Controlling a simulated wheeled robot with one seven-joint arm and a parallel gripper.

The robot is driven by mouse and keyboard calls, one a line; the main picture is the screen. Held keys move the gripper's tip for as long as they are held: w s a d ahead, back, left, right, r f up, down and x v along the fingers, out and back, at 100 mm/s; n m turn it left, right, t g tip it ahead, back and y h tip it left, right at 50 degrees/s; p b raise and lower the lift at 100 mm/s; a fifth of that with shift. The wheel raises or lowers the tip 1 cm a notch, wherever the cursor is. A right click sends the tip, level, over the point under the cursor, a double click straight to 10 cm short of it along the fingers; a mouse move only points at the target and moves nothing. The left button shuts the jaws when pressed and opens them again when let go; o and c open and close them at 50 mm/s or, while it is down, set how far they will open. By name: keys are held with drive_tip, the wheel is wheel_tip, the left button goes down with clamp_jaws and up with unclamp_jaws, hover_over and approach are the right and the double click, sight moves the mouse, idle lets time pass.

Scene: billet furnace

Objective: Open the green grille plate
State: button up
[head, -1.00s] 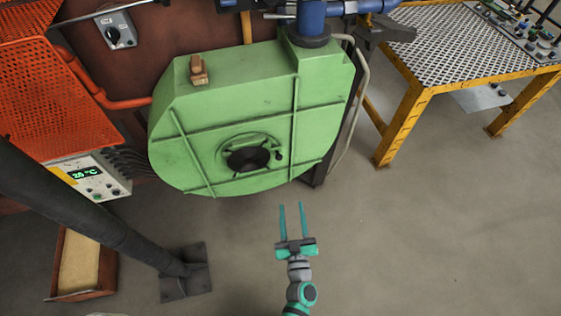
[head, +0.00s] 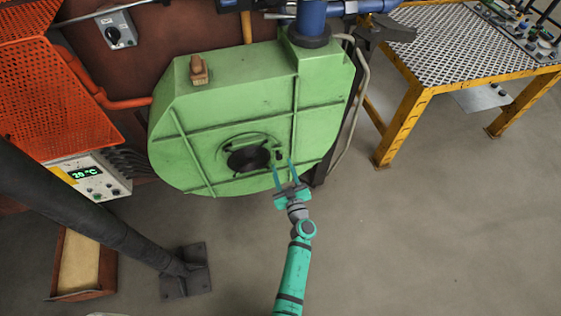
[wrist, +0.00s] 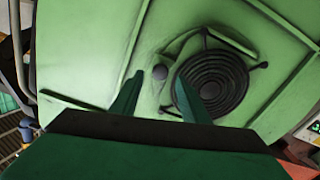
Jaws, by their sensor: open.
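The green grille plate (head: 248,159) sits on the front of the large green housing, a round plate with a black ringed grille in its middle. It also shows in the wrist view (wrist: 211,83), right of centre. A small dark knob (wrist: 160,73) stands beside the grille; in the head view it lies close to my fingertips. The plate looks flush with the housing. My gripper (head: 283,164) is open and empty, its fingers pointing at the knob side of the plate. In the wrist view the knob lies between and just beyond the fingertips; I cannot tell whether they touch anything.
The green housing (head: 210,110) has raised ribs around the plate. A yellow-framed table (head: 420,90) stands at the right. A dark post (head: 100,210), a control box (head: 95,178) and a sand-coloured tray (head: 80,262) are at the left.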

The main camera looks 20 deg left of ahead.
sight(280, 158)
drive_tip(key=shift+x, duration=1.75)
clamp_jaws()
